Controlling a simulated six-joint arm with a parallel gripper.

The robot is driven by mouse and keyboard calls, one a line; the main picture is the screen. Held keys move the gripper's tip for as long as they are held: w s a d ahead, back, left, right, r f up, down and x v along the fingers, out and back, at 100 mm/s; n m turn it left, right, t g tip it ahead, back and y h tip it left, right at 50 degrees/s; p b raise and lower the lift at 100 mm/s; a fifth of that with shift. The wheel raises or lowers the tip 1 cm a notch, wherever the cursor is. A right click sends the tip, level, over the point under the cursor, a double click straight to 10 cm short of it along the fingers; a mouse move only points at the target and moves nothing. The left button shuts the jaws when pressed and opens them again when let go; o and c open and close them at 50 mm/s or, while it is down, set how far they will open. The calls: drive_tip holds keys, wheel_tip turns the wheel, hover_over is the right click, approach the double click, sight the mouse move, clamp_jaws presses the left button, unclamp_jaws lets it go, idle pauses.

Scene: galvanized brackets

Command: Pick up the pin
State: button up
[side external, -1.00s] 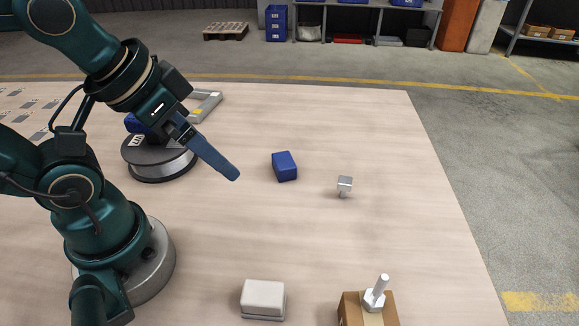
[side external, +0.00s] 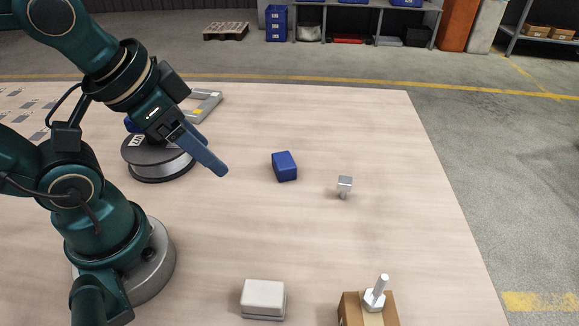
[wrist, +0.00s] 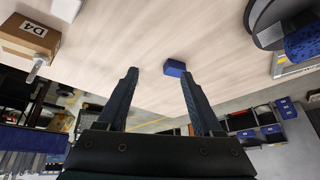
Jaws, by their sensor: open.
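A silver pin (side external: 376,294) with a wide collar and an upright shaft is on top of a cardboard box (side external: 349,312) at the bottom right. In the wrist view the pin (wrist: 35,70) shows at the left beside the box (wrist: 28,34), which is marked D4. A smaller metal piece (side external: 344,184) with a square head stands on the table farther back; I cannot tell whether it also counts as a pin. My gripper (side external: 222,172) is in the air left of both, pointing down and right. In the wrist view its fingers (wrist: 160,74) are apart with nothing between them.
A blue block (side external: 285,166) lies on the table right of my gripper. A pale case (side external: 263,299) is at the front, left of the box. A spool (side external: 160,160) and a grey frame (side external: 206,104) are behind my arm.

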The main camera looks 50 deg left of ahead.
drive_tip(key=w+a+r+m+y, duration=0.3)
drive_tip(key=w+a+m+y, duration=0.3)
drive_tip(key=w+m, duration=0.5)
drive_tip(key=m+t+y, duration=0.2)
drive_tip(key=m+t, duration=0.4)
drive_tip(key=m, duration=1.1)
hover_over(345, 185)
drive_tip(key=s+d, duration=0.2)
drive_tip(key=s, duration=0.1)
wheel_tip(345, 185, down, 9)
wheel_tip(345, 185, down, 5)
drive_tip(key=shift+w+r, duration=0.1)
drive_tip(key=shift+r, duration=0.05)
drive_tip(key=shift+f+g+h, duration=0.3)
drive_tip(key=shift+f, duration=0.45)
drive_tip(key=shift+w+a+f, duration=0.2)
drive_tip(key=shift+f, duration=0.15)
drive_tip(key=x, duration=0.4)
drive_tip(key=shift+w+a, duration=0.15)
drive_tip(key=shift+w, duration=0.05)
